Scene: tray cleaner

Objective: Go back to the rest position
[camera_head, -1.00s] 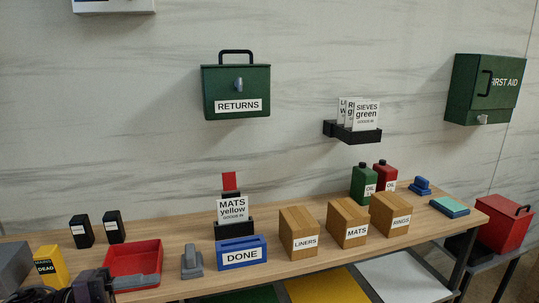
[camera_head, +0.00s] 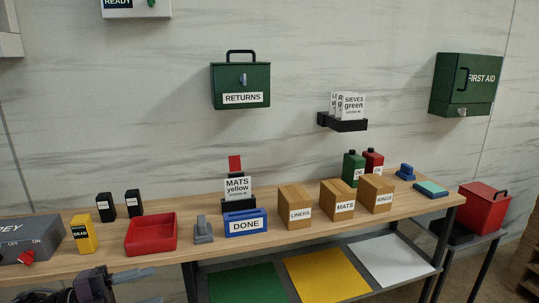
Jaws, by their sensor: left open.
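My left gripper (camera_head: 128,274) shows at the lower left, below the table's front edge in the picture. Its two grey fingers point right and stand apart, with nothing between them. The wooden table (camera_head: 270,240) runs across the view behind it. The red tray (camera_head: 150,235) sits on the table above the gripper in the picture, apart from it, and looks empty. My right gripper does not show.
On the table stand a grey box with a red knob (camera_head: 30,241), a yellow DEAD box (camera_head: 84,234), a blue DONE holder (camera_head: 246,223) and three cardboard boxes, among them LINERS (camera_head: 295,207). Green, yellow and white panels lie on the lower shelf (camera_head: 298,247). A red case (camera_head: 484,208) stands right.

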